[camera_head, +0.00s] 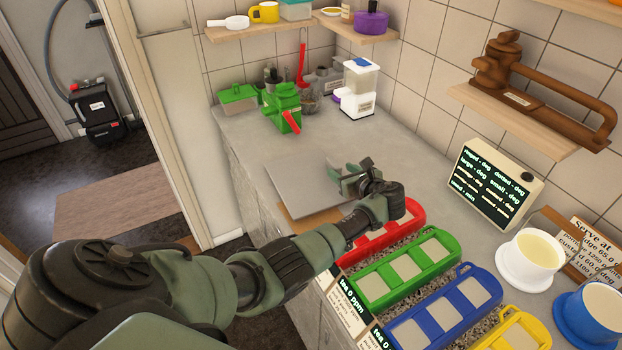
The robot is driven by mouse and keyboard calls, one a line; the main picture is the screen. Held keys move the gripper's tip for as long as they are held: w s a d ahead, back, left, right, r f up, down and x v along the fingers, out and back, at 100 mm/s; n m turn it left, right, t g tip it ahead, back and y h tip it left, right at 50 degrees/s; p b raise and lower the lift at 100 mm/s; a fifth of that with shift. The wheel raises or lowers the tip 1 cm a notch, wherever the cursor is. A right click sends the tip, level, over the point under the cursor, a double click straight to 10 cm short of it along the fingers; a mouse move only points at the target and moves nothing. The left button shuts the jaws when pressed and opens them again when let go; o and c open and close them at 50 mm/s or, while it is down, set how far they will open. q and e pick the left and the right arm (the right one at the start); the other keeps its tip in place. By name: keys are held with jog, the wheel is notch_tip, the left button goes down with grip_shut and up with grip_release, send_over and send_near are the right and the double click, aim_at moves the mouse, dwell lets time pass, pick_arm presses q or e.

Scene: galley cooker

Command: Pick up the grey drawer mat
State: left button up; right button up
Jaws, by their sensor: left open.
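The grey drawer mat (298,187) appears to be the flat grey sheet lying on the counter, with a tan board-like edge (318,217) showing along its near side. My left gripper (347,178) is over the right part of the mat, its fingers apart and empty. I cannot tell whether the fingertips touch the mat. The gripper and wrist hide part of the mat's right side. My right gripper is out of view.
Red (388,232), green (408,272) and blue (445,308) trays stand close under and right of my left forearm. A green machine (282,106) and a white dispenser (358,88) stand behind the mat. A lettered display (494,184) stands at right.

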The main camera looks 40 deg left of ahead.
pick_arm(q)
jog(key=shift+x, duration=1)
jog(key=shift+c, duration=0.4)
grip_shut()
jog(key=shift+r, duration=0.1)
